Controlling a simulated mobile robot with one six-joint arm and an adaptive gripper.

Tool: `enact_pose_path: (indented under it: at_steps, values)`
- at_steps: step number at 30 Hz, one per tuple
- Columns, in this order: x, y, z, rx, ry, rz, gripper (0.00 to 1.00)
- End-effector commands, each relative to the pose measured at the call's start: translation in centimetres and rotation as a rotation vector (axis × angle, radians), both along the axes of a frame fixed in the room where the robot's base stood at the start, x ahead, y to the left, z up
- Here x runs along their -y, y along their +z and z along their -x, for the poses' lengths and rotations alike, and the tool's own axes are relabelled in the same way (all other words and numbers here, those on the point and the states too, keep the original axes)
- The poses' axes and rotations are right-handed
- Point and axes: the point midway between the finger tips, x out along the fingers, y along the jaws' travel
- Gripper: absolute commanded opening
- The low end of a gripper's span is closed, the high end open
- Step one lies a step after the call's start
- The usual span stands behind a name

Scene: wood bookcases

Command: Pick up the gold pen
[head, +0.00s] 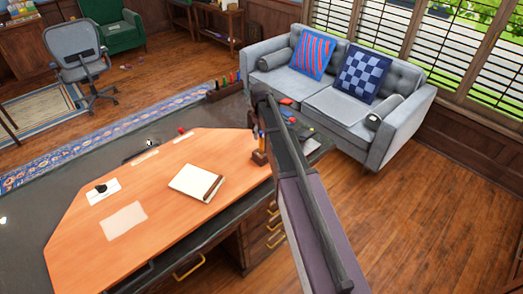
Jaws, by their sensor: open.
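I cannot make out a gold pen with certainty. A small brown holder (260,157) stands at the right edge of the desk, with thin upright items in it, one of them yellowish (262,138); they are too small to name. My arm crosses the picture from the bottom right up over the desk's right end, passing just right of the holder and hiding part of what lies behind it. I cannot see my gripper's fingers.
The desk (165,215) has an orange-brown top with a dark border. A notebook (193,181), a paper sheet (123,221) and a card with a dark item (103,191) lie on it. A grey sofa (330,100) stands behind; the wooden floor (440,220) at right is clear.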

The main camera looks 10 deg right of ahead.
Motion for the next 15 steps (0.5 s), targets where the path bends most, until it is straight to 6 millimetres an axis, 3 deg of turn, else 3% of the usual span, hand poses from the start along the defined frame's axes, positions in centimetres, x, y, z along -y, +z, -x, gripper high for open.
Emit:
enact_pose_path:
  at_steps: [6,15]
  values:
    - [0.2,-2.1,0.0,0.000,0.000,0.000,0.67]
    - [0.2,-3.2,0.0,0.000,0.000,0.000,0.67]
